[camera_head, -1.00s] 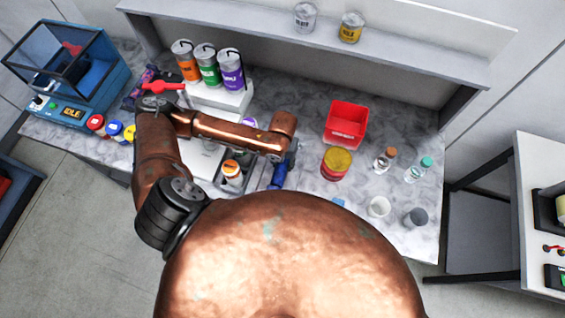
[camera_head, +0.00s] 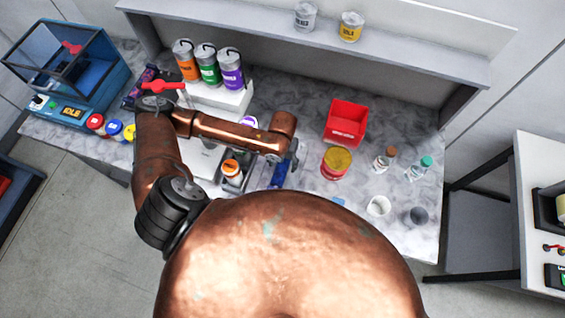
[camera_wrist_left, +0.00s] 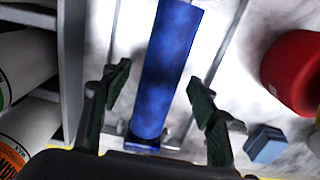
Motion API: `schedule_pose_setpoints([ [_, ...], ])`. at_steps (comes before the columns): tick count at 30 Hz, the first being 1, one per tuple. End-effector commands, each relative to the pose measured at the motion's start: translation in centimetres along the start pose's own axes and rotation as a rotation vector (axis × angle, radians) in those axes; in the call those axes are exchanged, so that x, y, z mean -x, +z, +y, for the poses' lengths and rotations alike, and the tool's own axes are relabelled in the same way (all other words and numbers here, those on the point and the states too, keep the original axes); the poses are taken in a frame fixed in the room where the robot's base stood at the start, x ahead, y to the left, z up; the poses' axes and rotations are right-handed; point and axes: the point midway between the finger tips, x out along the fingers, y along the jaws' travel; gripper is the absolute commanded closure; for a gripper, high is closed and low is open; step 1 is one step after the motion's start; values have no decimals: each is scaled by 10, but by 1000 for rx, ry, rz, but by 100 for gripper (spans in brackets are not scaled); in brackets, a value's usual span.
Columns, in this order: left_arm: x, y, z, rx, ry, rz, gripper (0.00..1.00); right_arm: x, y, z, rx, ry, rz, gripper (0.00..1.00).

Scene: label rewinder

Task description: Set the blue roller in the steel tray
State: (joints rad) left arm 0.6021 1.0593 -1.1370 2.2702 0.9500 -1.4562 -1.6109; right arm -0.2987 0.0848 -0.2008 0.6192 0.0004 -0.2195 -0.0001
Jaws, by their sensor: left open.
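The blue roller (camera_wrist_left: 168,70) runs lengthwise between the fingers of my left gripper (camera_wrist_left: 160,105) in the left wrist view. The fingers are open, with a visible gap on each side of the roller. In the head view the roller (camera_head: 279,173) shows below my left gripper (camera_head: 291,158), partly covered by it. Thin grey rails or edges run along both sides of the roller in the wrist view; I cannot tell whether they belong to the steel tray. I cannot clearly make out the steel tray. My right gripper is not in view.
A red jar with a yellow lid (camera_head: 336,163) and a small blue block (camera_wrist_left: 265,143) lie right of the roller. A red bin (camera_head: 346,122) stands behind. Bare marble counter (camera_head: 310,185) lies between roller and jar.

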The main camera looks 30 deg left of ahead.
Motion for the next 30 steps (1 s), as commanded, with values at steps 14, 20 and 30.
schedule_pose_setpoints([
  [14, 86, 2, 0, -1, -2, -8, 46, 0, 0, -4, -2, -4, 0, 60],
  [20, 112, 2, 0, -2, -3, -5, 46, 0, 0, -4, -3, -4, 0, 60],
  [30, 120, 1, 0, 0, -2, -3, 46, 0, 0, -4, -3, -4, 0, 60],
])
